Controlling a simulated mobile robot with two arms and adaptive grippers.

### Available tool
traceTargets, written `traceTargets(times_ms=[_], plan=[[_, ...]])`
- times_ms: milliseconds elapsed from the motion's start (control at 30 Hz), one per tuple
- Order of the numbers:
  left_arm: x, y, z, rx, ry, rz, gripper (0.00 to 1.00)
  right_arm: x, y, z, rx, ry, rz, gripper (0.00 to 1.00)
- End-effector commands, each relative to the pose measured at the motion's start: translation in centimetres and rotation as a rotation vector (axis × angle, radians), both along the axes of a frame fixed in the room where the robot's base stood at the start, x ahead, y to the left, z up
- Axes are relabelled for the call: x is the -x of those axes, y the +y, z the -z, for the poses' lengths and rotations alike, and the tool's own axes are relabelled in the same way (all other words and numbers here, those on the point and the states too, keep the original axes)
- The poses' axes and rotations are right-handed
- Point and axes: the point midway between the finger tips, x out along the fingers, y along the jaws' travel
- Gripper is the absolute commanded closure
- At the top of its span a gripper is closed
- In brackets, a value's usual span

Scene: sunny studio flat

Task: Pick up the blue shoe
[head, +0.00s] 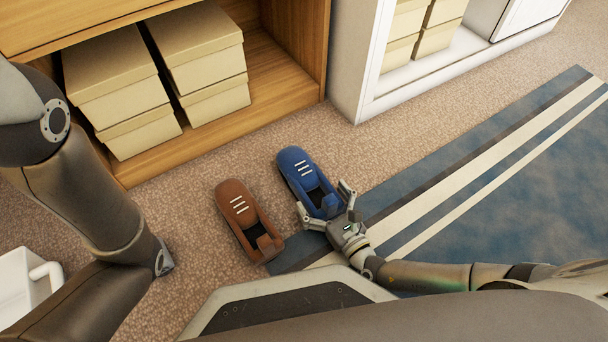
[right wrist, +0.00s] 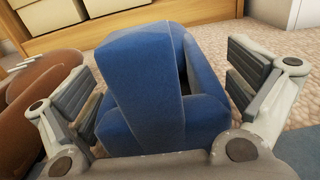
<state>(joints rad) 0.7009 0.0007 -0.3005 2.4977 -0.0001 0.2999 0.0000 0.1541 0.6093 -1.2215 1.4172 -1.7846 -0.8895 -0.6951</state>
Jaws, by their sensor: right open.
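The blue shoe (head: 302,176) lies on the carpet near the middle of the head view, with white lace bars on top and its heel toward me. My right gripper (head: 324,204) is open at its heel end, with one finger on each side. In the right wrist view the blue shoe (right wrist: 152,92) fills the space between the two open fingers (right wrist: 165,98), and a gap shows beside the right finger. Whether the left finger touches it I cannot tell. My left arm shows at the left of the head view, but its gripper is out of view.
A brown shoe (head: 238,207) lies just left of the blue one. A wooden shelf (head: 272,84) with tan boxes (head: 112,80) and a white shelf unit (head: 352,62) stand behind. A blue striped rug (head: 480,190) lies at right. A white container (head: 18,285) is at lower left.

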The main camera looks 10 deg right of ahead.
Motion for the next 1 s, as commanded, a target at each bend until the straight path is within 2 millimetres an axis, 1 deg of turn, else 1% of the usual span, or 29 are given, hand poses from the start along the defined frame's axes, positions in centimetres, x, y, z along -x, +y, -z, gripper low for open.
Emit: traceTargets(times_ms=[33, 67, 400, 500, 767, 1000], plan=[[0.2, 0.1, 0.0, 0.001, -0.005, 0.001, 0.60, 0.0, 0.0, 0.0, 0.000, 0.000, 0.000, 0.00], [0.3, 0.1, 0.0, 0.002, -0.007, 0.001, 0.60, 0.0, 0.0, 0.0, 0.000, 0.000, 0.000, 0.04], [0.4, 0.1, 0.1, 0.002, -0.009, 0.002, 0.60, -0.1, 0.0, 0.0, 0.000, 0.000, 0.000, 0.48], [0.3, 0.1, 0.0, 0.001, -0.005, 0.001, 0.60, -0.1, 0.0, -0.2, -0.001, -0.004, 0.001, 0.58], [-0.1, 0.0, -0.1, 0.000, 0.002, 0.000, 0.60, -0.2, 0.0, -0.2, -0.001, -0.004, 0.001, 0.58], [-0.2, 0.0, -0.9, 0.000, 0.003, -0.002, 0.60, -0.9, -0.1, -1.3, -0.001, -0.004, 0.002, 0.58]])
